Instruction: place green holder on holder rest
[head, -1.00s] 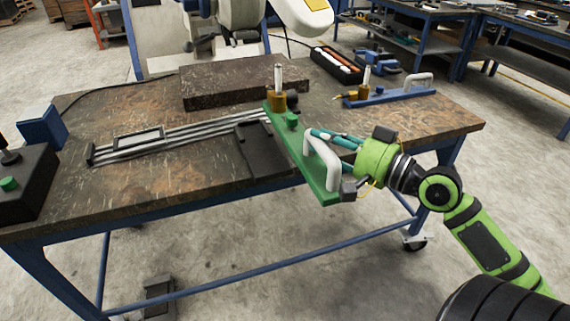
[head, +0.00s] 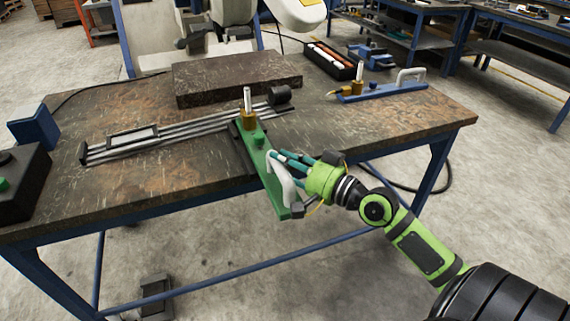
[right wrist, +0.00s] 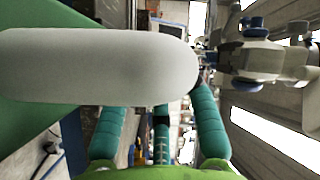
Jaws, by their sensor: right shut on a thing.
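The green holder (head: 249,138) is a long plate with a brass fitting and metal pin at its far end, a green knob and a white handle (head: 287,185). My right gripper (head: 283,157) is shut on this handle, which crosses the right wrist view (right wrist: 100,66). The holder lies over the dark holder rest (head: 237,143) on the rails, and its near end sticks out past the table's front edge. Only a dark edge of the rest shows beside the holder. I cannot tell whether they touch. My left gripper is not in view.
Metal rails (head: 180,140) run along the table (head: 120,190) to the left. A dark block (head: 235,77) stands behind the holder. A blue holder (head: 385,93) lies at the back right, near a black tray (head: 332,60). The right part of the table is clear.

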